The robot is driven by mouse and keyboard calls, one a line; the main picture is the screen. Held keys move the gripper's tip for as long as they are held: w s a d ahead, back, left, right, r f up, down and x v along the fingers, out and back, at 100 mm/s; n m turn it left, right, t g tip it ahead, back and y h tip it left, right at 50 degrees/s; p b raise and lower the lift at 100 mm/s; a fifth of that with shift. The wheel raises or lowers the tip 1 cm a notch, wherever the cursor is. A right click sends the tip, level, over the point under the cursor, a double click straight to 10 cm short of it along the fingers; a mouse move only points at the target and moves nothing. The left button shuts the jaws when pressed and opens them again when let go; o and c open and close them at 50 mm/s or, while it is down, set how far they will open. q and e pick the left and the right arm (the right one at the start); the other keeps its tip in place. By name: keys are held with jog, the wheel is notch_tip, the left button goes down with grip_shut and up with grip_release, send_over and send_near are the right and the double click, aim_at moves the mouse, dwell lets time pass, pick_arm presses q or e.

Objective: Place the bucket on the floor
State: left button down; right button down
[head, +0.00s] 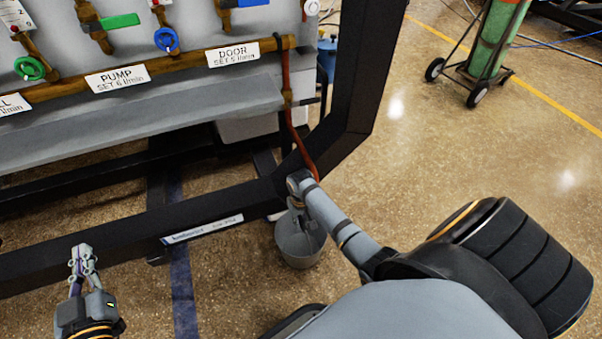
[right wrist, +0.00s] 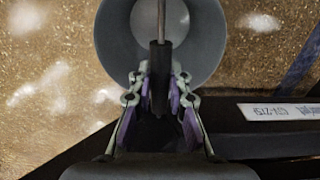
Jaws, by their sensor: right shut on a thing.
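The grey bucket (head: 299,250) is at the lower middle of the head view, just right of the black frame's corner. It hangs or stands below my right gripper (head: 297,205); its height above the floor (head: 420,150) is hard to tell. In the right wrist view, my right gripper (right wrist: 160,92) is shut on the dark grip of the bucket's handle (right wrist: 159,62), with the bucket's round rim (right wrist: 112,38) beyond it. My left gripper (head: 82,254) is at the lower left, apart from the bucket. Its fingers look close together, but their opening is unclear.
The black frame (head: 120,242) of the machine runs close beside the bucket. A red hose (head: 290,120) hangs along its post. A green cylinder on a wheeled cart (head: 492,45) stands at the back right. The floor between is clear.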

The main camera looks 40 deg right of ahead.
jog(key=shift+f, duration=0.1)
dwell(0.3)
jog(key=c, duration=1.3)
grip_release()
